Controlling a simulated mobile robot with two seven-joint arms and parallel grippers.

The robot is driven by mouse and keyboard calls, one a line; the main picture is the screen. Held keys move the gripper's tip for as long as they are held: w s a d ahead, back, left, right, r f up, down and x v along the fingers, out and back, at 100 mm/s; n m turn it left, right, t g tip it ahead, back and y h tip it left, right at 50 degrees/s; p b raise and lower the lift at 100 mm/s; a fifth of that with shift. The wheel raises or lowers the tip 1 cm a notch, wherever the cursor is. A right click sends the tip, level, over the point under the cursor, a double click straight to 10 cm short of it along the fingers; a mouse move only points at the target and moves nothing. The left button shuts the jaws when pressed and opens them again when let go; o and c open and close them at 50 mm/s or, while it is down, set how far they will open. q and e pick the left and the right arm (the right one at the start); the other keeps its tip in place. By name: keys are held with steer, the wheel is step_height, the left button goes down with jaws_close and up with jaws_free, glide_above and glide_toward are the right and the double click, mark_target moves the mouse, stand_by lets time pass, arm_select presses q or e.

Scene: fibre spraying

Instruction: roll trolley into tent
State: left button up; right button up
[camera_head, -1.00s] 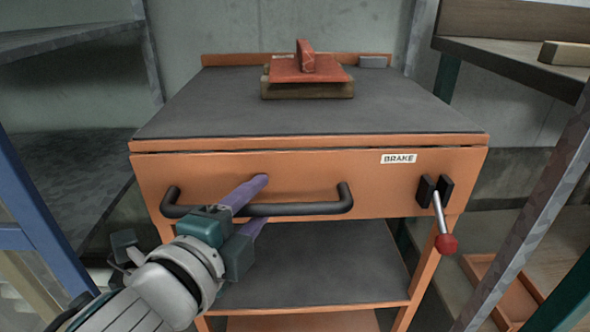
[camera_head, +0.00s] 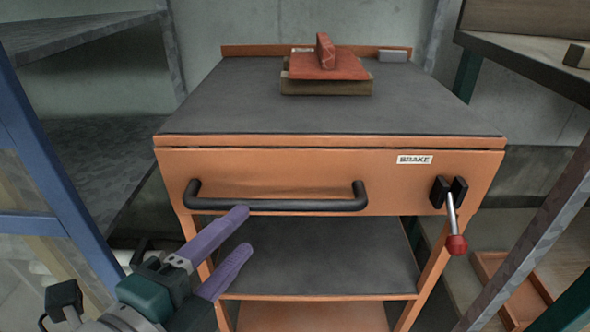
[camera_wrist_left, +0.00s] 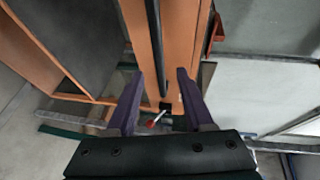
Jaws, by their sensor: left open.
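The orange trolley (camera_head: 270,173) stands in front of me with a dark grey top and lower shelves. Its black bar handle (camera_head: 300,206) runs across the front; it also shows in the left wrist view (camera_wrist_left: 156,45). A brake lever with a red knob (camera_head: 456,244) hangs down at the right, below a BRAKE label (camera_head: 415,160). My left gripper (camera_head: 241,231) is open and empty, its purple fingers just below the handle in the head view. In the left wrist view the handle lies in line with the gap between the fingers (camera_wrist_left: 160,72). My right gripper is out of view.
A red block-handled tool (camera_head: 328,67) rests on the trolley top, near a grey block (camera_head: 393,55). A blue post (camera_head: 62,190) stands at the left and a grey metal post (camera_head: 535,240) at the right. Shelves flank both sides, with a wall close behind.

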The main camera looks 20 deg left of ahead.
mark_target(270, 208)
arm_select(q)
steer(key=b+x, duration=0.4)
steer(key=x, duration=0.5)
steer(key=shift+d+f, duration=0.1)
steer(key=shift+d, duration=0.1)
jaws_close()
stand_by(0.5)
stand_by(1.0)
